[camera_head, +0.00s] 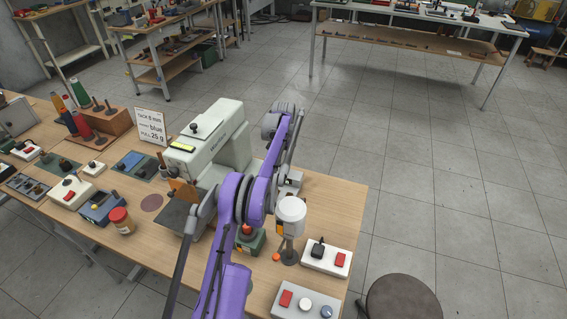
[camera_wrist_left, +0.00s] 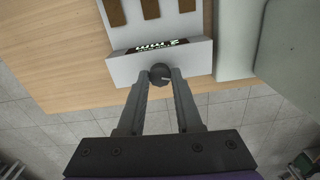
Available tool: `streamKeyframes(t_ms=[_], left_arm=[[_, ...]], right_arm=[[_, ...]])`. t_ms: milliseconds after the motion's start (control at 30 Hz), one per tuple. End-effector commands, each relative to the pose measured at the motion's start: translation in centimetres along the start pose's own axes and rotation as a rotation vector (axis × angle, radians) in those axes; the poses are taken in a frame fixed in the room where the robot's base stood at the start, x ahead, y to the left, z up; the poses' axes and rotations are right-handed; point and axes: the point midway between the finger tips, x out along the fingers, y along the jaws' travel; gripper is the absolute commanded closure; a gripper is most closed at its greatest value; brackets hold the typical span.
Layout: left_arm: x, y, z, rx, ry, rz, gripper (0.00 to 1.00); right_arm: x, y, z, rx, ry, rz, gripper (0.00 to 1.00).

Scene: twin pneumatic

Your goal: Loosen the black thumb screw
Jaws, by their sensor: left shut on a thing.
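The black thumb screw (camera_wrist_left: 160,74) is a round dark knob on the front of a white block (camera_wrist_left: 120,68) in the left wrist view. My left gripper (camera_wrist_left: 161,80) is shut on the knob, with one finger on each side of it. The block has a dark scale with light marks on its sloped face, just behind the knob. In the head view my purple left arm reaches over the wooden bench on the right side of the pale green-grey machine (camera_head: 228,132). The left fingertips and the knob cannot be made out there. My right gripper is not in view.
A white-topped device (camera_head: 290,212) stands to the right of my arm. A white box with black and red buttons (camera_head: 327,260) sits near the bench's right edge. A jar with a red lid (camera_head: 122,221) and several small boxes lie on the left. A round stool (camera_head: 401,300) stands at front right.

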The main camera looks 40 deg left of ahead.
Motion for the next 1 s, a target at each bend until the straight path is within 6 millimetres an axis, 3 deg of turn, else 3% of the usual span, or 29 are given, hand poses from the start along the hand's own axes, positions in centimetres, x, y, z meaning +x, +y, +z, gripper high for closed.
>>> streamKeyframes(t_ms=[67,100,267,667,1000], left_arm=[[0.0,0.0,0.0,0.000,-0.001,0.000,1.00],[0.0,0.0,0.0,0.000,-0.001,0.000,0.65],[0.0,0.0,0.0,0.001,-0.001,0.000,0.36],[-0.9,0.0,0.0,0.001,0.000,0.000,0.36],[-7.5,0.0,-0.1,0.001,0.001,0.000,0.36]], right_arm=[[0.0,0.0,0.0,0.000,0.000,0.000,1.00],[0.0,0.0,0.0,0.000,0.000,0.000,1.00],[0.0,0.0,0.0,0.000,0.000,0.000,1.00],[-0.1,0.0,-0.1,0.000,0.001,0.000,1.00],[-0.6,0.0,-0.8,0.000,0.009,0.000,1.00]])
